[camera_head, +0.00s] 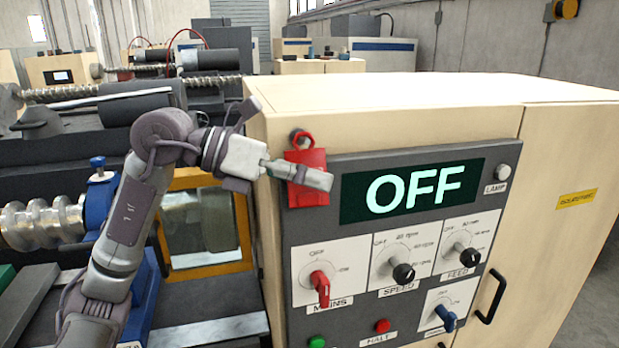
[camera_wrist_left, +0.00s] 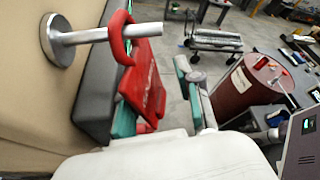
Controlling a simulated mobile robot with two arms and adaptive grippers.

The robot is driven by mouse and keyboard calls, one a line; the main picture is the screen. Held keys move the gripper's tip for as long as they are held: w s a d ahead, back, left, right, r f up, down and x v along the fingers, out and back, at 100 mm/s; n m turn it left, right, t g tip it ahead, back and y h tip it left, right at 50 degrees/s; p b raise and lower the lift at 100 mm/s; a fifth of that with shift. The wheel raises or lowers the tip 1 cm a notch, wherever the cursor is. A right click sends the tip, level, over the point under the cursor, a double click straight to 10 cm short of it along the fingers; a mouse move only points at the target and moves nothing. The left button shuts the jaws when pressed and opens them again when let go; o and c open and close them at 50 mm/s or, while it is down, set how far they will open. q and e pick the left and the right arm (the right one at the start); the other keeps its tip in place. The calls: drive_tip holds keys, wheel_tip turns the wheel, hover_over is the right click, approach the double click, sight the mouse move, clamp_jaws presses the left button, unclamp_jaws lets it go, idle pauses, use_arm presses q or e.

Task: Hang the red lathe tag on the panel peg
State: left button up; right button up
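The red lathe tag (camera_head: 308,196) hangs at the upper left corner of the control panel (camera_head: 345,240). In the left wrist view the tag (camera_wrist_left: 148,82) has its loop around the metal peg (camera_wrist_left: 88,36), whose free end sticks out past the loop. The peg (camera_head: 298,138) also shows above the tag in the head view. My left gripper (camera_head: 318,178) is in front of the tag. In the left wrist view its fingers (camera_wrist_left: 160,92) are apart, with the tag close to the left finger and a gap to the right one. My right gripper is not in view.
The panel sits on a beige cabinet (camera_head: 400,110); its display reads OFF. Knobs (camera_head: 403,273) and a red mains switch (camera_head: 320,287) are below. A lathe with a yellow-framed window (camera_head: 208,225) stands left. The left wrist view shows a dark red barrel (camera_wrist_left: 245,98).

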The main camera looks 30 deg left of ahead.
use_arm(q)
drive_tip(key=shift+d, duration=0.1)
idle(0.3)
drive_tip(key=shift+s+a+r, duration=0.15)
drive_tip(key=shift+a, duration=0.15)
drive_tip(key=v, duration=1.1)
drive_tip(key=shift+s, duration=0.15)
drive_tip(key=shift+a, duration=0.1)
